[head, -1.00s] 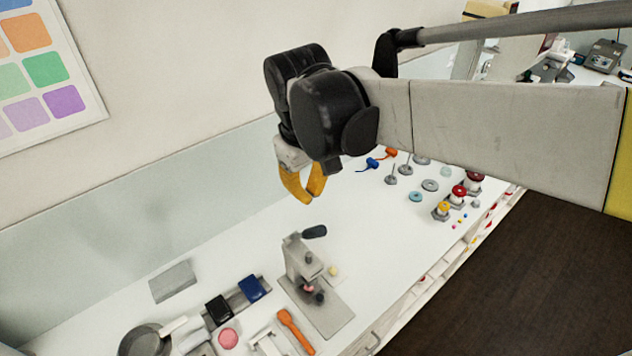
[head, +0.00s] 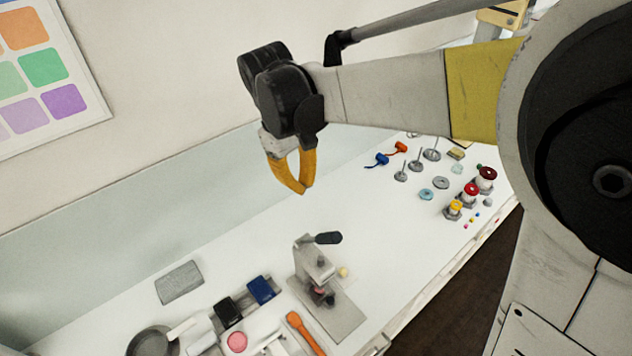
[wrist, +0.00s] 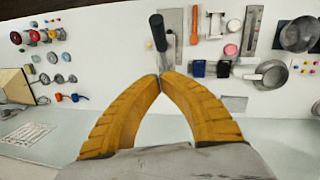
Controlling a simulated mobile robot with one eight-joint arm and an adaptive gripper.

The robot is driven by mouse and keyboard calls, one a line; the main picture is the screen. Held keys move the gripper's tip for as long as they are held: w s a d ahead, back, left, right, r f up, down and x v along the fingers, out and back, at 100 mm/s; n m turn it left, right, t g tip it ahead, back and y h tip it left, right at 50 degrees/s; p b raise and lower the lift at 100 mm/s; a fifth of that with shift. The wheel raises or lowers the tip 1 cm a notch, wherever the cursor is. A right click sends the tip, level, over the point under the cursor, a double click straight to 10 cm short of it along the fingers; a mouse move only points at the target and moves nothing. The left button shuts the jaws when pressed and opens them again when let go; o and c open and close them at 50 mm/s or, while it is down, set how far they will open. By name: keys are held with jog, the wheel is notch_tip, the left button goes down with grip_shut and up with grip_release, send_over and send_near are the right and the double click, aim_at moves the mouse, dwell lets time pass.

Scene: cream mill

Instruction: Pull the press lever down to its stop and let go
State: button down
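The grey press (head: 313,262) stands on the white worktop with its grey base plate (head: 345,318). Its lever ends in a black handle (head: 328,238), which sticks out to the right at the top of the press in the head view. My gripper (head: 303,190) is above the press, apart from the lever, with its yellow fingers pointing down. In the wrist view the fingertips (wrist: 160,76) meet with nothing between them, and the black handle (wrist: 157,28) shows just beyond them. The lower part of the press is partly hidden in the wrist view.
An orange-handled tool (head: 304,332) lies left of the press. A dark blue block (head: 261,290), a black block (head: 227,311) and a pan (head: 152,342) are further left. Several spools and discs (head: 441,182) are to the right. The worktop behind the press is clear.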

send_near(319, 239)
jog(key=w+f, duration=0.3)
jog(key=w, duration=0.1)
jog(key=s+d+f, duration=0.1)
jog(key=s+d+f+p, duration=0.1)
jog(key=shift+s+d+f, duration=0.1)
jog(key=shift+s+d, duration=0.05)
jog(key=shift+s, duration=0.15)
jog(key=shift+f, duration=0.15)
jog(key=shift+s, duration=0.1)
